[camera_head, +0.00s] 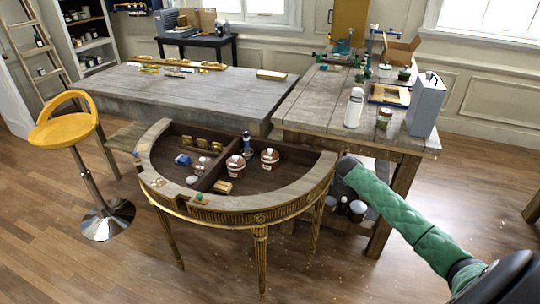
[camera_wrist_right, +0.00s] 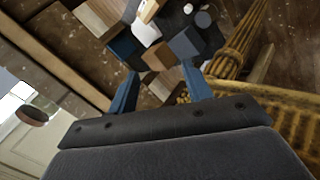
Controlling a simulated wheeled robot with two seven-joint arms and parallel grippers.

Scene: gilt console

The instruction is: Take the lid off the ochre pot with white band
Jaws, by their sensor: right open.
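Two brown lidded pots with pale bands stand upright in the half-round gilt console (camera_head: 318,185). One pot (camera_head: 235,165) is beside the divider, and the other pot (camera_head: 270,159) is to its right. Both have their lids on; their colours are too alike to tell which is ochre. My green-sleeved right arm comes in from the right and ends beside the console's right rim, apart from the pots. The right gripper is hidden in the head view. In the right wrist view my right gripper (camera_wrist_right: 160,72) is open with nothing between its blue fingers. Neither pot is recognisable there. My left gripper is not in view.
A dark blue bottle (camera_head: 248,144) stands behind the pots. A yellowish block (camera_head: 223,186) lies in front, and a blue box (camera_head: 183,159) sits in the left compartment. A workbench (camera_head: 310,122) adjoins the console behind. A yellow stool (camera_head: 62,131) stands left.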

